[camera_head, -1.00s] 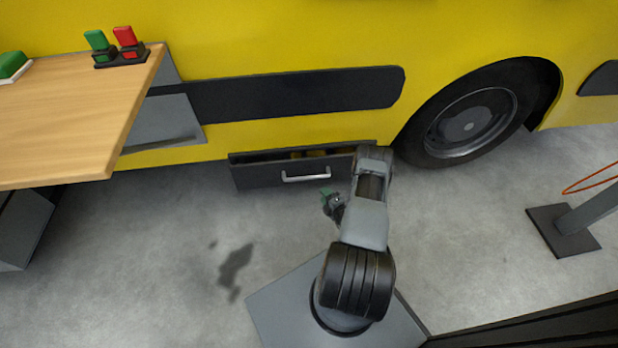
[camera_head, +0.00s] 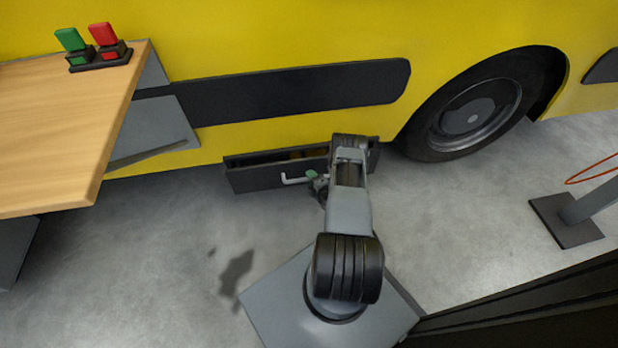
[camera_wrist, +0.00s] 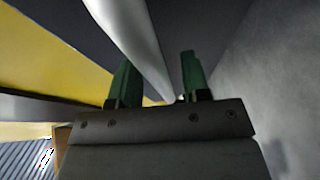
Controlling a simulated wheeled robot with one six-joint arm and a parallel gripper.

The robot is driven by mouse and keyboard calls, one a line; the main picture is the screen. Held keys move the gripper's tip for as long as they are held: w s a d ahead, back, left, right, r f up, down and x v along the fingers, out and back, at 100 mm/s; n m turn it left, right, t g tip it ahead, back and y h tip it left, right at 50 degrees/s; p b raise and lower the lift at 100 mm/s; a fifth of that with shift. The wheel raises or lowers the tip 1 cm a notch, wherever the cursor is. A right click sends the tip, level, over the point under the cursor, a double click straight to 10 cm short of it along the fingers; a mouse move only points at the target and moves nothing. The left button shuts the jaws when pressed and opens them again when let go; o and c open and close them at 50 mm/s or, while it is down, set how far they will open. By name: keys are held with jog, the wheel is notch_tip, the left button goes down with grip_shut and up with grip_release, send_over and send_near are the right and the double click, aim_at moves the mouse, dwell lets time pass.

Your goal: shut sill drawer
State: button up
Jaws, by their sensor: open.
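The sill drawer (camera_head: 255,178) is a dark box low in the side of the yellow vehicle. It stands partly pulled out, with its inside showing along the top. Its pale bar handle (camera_head: 295,181) is on the front, and its right part is hidden behind my arm. My gripper (camera_head: 314,178) is at the drawer front by the handle. In the wrist view, my gripper's green fingers (camera_wrist: 160,80) are apart, and the handle (camera_wrist: 130,35) runs between them. I cannot tell whether either finger touches it.
A wheel (camera_head: 470,115) is to the right of the drawer. A post on a dark base (camera_head: 565,220) stands far right. The concrete floor before the drawer is mostly clear.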

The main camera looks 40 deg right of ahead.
grip_shut()
dwell(0.5)
